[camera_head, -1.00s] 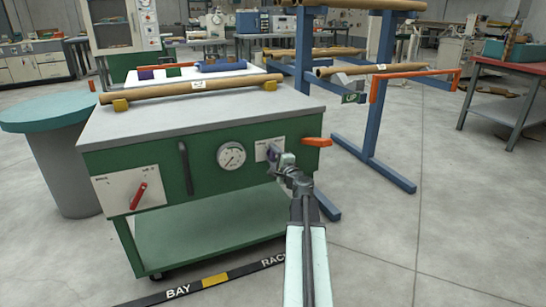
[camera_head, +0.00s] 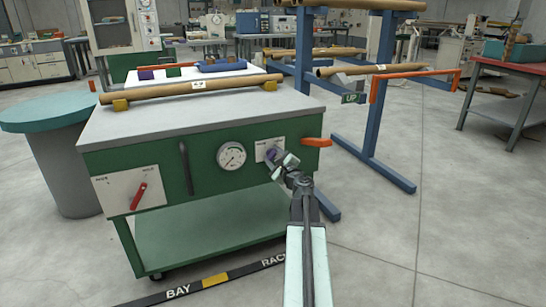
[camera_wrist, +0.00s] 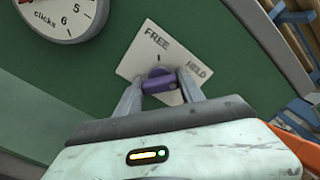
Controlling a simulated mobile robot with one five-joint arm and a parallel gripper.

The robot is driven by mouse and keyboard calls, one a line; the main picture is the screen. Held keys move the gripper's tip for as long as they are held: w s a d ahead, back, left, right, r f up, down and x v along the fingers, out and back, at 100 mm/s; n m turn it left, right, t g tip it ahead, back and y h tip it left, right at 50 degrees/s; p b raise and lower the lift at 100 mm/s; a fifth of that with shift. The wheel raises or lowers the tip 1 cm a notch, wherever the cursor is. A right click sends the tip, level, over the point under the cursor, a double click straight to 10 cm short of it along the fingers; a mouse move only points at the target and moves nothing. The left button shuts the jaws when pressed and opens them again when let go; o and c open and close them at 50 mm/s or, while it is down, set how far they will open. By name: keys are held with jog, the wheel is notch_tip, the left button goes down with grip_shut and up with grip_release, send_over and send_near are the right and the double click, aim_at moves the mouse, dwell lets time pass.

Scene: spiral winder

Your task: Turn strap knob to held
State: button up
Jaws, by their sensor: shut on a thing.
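The strap knob (camera_head: 271,154) is purple and sits on a pale plate (camera_head: 262,146) at the right of the cart's green front panel. In the wrist view the knob (camera_wrist: 158,84) lies between the two grey fingers of my gripper (camera_wrist: 160,88), which is shut on it. The plate (camera_wrist: 140,66) reads FREE at upper left and HELD at right there. A short dark mark shows just above the knob, between the two words. My gripper (camera_head: 277,159) covers part of the plate in the head view.
A round gauge (camera_head: 231,156) is left of the plate. Farther left are a black handle (camera_head: 186,167) and a red lever (camera_head: 139,195). An orange handle (camera_head: 316,142) juts out right of my gripper. A cardboard tube (camera_head: 190,88) lies on the cart top.

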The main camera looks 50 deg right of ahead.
jog(key=shift+s, duration=0.1)
jog(key=o, duration=1.4)
jog(key=shift+c, duration=0.2)
jog(key=v, duration=0.7)
jog(key=shift+s, duration=0.3)
jog(key=shift+a, duration=0.1)
